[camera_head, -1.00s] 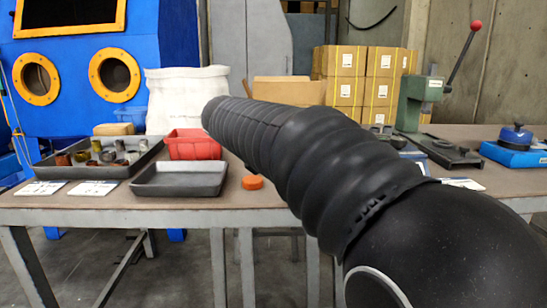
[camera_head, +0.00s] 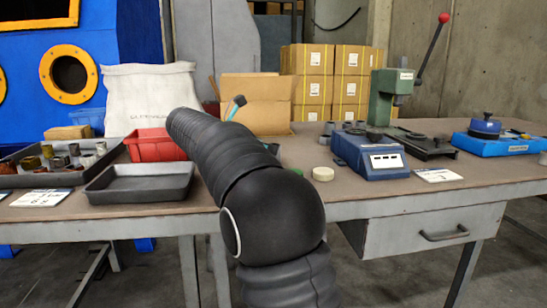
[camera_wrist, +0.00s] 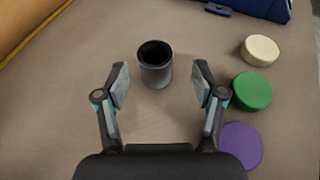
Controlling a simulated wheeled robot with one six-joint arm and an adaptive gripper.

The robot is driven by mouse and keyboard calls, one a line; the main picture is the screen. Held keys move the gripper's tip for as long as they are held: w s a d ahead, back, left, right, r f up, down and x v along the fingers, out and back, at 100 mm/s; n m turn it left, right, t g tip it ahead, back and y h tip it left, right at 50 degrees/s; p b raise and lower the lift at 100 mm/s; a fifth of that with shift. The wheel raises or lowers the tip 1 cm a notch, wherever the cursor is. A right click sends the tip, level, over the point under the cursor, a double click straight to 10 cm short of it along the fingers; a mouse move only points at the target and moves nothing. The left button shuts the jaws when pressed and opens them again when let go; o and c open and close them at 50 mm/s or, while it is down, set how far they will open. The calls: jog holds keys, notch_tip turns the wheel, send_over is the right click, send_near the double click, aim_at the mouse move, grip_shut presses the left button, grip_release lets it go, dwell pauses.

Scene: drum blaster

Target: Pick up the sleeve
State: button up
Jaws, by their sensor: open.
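A dark grey hollow sleeve (camera_wrist: 155,75) stands upright on the brown tabletop in the wrist view, its open end facing up. My gripper (camera_wrist: 161,84) is open, its two fingers spread wide to the left and right of the sleeve's near side. The sleeve is just beyond the fingertips, roughly centred, and no contact shows. In the head view my own black arm hides the sleeve and most of the gripper.
Cream (camera_wrist: 260,50), green (camera_wrist: 252,91) and purple (camera_wrist: 237,146) discs lie right of the gripper. A blue device (camera_head: 370,156) and green press (camera_head: 392,98) stand farther right. A dark empty tray (camera_head: 140,185), red bin (camera_head: 153,143) and cardboard box (camera_head: 257,102) are nearby.

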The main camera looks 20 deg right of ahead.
jog(key=shift+w+b+x, duration=0.15)
jog(key=shift+b+x, duration=0.2)
jog(key=shift+x, duration=1.25)
jog(key=shift+w+b+x, duration=0.1)
jog(key=shift+b+x, duration=0.25)
jog(key=shift+x, duration=1.3)
jog(key=shift+c, duration=0.2)
jog(key=shift+a, duration=0.1)
jog(key=c, duration=1.2)
jog(key=shift+r, duration=0.1)
grip_shut()
jog(key=shift+r, duration=0.1)
